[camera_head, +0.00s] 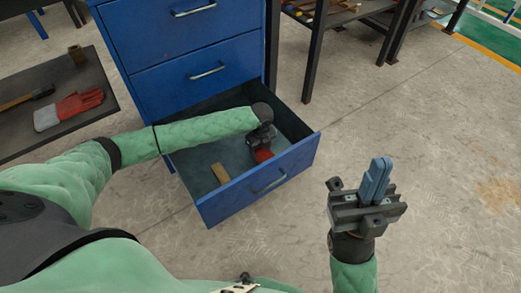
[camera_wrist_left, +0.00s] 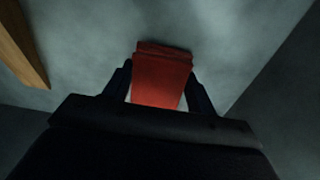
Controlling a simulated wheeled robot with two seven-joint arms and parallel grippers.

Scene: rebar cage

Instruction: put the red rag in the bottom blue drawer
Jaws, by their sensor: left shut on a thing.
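The bottom blue drawer (camera_head: 238,199) of the cabinet is pulled open. My left arm reaches over its side, and my left gripper (camera_head: 262,149) points down inside it. My left gripper is shut on the red rag (camera_head: 263,156), near the drawer front. In the left wrist view the folded red rag (camera_wrist_left: 162,78) sits between the two dark fingers (camera_wrist_left: 160,88), above the grey drawer floor. I cannot tell whether the rag touches the floor. My right gripper (camera_head: 376,178) is outside the drawer to the right, its blue fingers together and empty.
A wooden block (camera_head: 220,173) lies in the drawer, left of the rag; it also shows in the left wrist view (camera_wrist_left: 20,45). Closed drawers (camera_head: 180,75) are above. A dark table (camera_head: 95,75) at left holds a red-and-grey glove (camera_head: 70,108) and a hammer. Floor at right is clear.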

